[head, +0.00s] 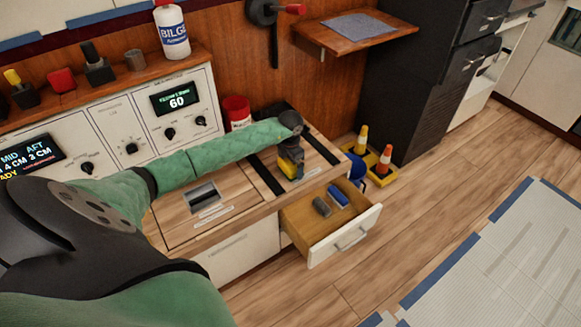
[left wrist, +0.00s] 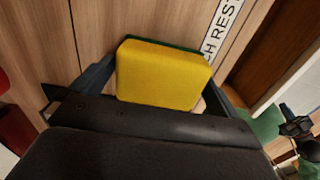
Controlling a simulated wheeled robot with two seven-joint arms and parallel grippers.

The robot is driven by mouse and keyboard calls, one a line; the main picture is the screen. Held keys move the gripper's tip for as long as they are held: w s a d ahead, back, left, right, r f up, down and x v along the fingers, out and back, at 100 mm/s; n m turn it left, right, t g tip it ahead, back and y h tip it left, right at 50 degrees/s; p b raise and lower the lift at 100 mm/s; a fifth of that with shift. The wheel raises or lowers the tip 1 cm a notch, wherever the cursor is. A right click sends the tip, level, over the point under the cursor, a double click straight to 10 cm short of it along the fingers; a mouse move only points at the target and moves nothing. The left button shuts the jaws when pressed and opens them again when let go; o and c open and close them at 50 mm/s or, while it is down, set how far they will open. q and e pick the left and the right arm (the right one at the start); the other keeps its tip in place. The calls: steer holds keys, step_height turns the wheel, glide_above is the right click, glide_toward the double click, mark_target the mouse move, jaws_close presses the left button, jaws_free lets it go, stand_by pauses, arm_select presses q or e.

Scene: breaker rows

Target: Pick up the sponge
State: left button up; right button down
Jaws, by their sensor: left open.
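The sponge is a yellow block with a dark green layer. In the left wrist view the sponge (left wrist: 165,75) fills the space between the two fingers of my left gripper (left wrist: 155,90), which are apart, one on each side of it. In the head view the sponge (head: 287,167) shows as a small yellow patch under the end of my left arm, on the wooden counter (head: 180,232). My left gripper (head: 291,150) is open around it, pointing down. Whether the fingers touch the sponge I cannot tell.
An open drawer (head: 344,239) holding a grey and a blue item juts out just right of the sponge. A red container (head: 237,112) stands behind my left arm. Small cones (head: 384,160) stand on the floor at right. A control panel (head: 115,130) lines the back.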

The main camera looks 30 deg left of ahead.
arm_select(q)
steer(key=shift+c, duration=0.2)
steer(key=c, duration=0.8)
steer(key=shift+o, duration=0.2)
